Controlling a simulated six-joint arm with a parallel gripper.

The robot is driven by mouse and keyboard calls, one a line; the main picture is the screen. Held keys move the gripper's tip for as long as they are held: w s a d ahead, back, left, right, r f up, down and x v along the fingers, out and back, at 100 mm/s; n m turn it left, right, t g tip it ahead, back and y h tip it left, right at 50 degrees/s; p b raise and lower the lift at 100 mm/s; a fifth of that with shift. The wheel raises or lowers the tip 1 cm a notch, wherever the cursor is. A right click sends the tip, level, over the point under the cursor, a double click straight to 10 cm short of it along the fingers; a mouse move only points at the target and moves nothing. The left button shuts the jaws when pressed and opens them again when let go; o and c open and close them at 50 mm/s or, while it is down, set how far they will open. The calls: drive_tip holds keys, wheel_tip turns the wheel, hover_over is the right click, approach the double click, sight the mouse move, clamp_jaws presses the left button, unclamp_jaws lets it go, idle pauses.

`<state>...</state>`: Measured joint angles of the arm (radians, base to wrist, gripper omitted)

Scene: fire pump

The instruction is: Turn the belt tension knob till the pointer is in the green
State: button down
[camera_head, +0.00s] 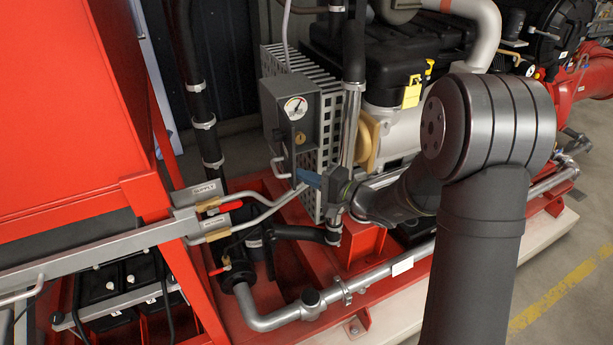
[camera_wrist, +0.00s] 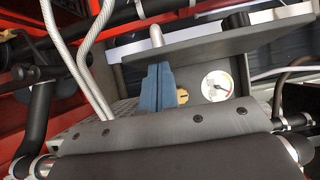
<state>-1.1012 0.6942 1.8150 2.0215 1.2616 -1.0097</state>
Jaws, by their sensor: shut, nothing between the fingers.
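A grey control box (camera_head: 310,104) carries a round white gauge (camera_head: 295,108) with a brass knob (camera_head: 299,139) below it. The gauge also shows in the wrist view (camera_wrist: 217,86); its dial has a dark pointer and coloured marks, too small to read surely. My gripper (camera_head: 308,178) has blue fingers, shut and empty, below the knob in the head view. In the wrist view the shut fingers (camera_wrist: 157,88) stand beside the knob (camera_wrist: 182,96) and partly cover it. I cannot tell whether they touch it.
A bent chrome handle (camera_head: 283,165) sticks out below the box, close to my fingers. A perforated grey guard (camera_head: 328,140) stands right of the box. Pipes labelled supply (camera_head: 207,190) run at lower left, beside a red frame (camera_head: 170,150). A yellow padlock (camera_head: 412,92) hangs at the engine.

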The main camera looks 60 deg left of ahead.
drive_tip(key=s+v, duration=0.1)
drive_tip(key=v, duration=1)
drive_tip(key=shift+w+d, duration=0.15)
drive_tip(key=shift+d, duration=0.45)
idle(0.4)
